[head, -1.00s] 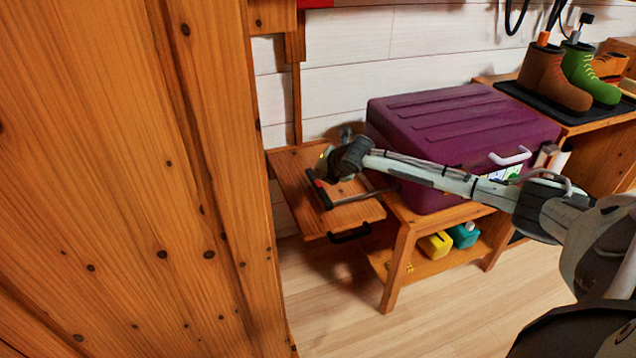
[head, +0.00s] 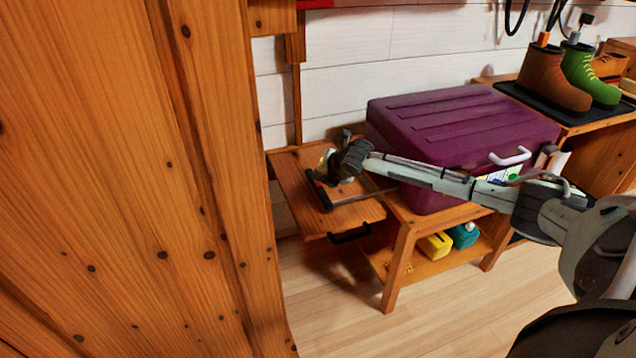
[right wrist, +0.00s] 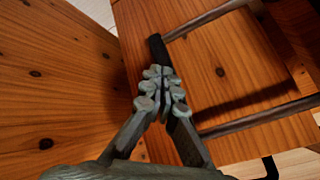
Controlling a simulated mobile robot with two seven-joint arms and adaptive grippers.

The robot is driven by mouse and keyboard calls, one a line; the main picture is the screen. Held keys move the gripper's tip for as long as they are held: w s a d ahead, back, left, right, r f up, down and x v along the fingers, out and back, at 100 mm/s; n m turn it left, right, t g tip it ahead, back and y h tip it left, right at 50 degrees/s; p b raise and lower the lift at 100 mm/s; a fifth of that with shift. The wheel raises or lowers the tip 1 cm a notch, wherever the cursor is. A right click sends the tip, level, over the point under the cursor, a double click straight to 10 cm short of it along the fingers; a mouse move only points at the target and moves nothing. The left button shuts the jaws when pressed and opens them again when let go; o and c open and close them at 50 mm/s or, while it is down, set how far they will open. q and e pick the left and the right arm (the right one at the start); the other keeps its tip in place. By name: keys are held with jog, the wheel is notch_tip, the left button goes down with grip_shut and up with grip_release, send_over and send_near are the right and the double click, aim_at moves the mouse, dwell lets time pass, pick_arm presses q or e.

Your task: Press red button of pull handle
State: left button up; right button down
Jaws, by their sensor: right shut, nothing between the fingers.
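The pull handle has a dark grip (head: 322,197) and two grey rods, and lies over the small wooden board at the left end of the bench. In the right wrist view the black grip (right wrist: 157,48) runs under my fingertips. My right gripper (head: 323,175) is shut and empty, its fingertips (right wrist: 161,82) together at the grip. I cannot tell whether they touch it. No red button shows now; the fingers cover part of the grip. My left gripper is not in view.
A purple case (head: 455,125) stands on the wooden bench right of the board, under my right arm. A tall wooden panel (head: 120,180) fills the left. Boots (head: 550,75) stand at the far right. Yellow (head: 435,246) and teal (head: 463,236) items sit on the lower shelf. Floor in front is clear.

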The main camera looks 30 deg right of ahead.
aim_at(320, 185)
jog(key=shift+f, duration=0.5)
dwell(0.5)
jog(key=shift+r, duration=0.1)
jog(key=shift+r+p, duration=0.7)
jog(key=shift+p, duration=0.3)
notch_tip(320, 185, up, 4)
jog(key=p, duration=0.3)
jog(key=shift+f, duration=0.2)
jog(key=shift+r, duration=0.15)
notch_tip(320, 185, up, 2)
jog(key=shift+r, duration=0.1)
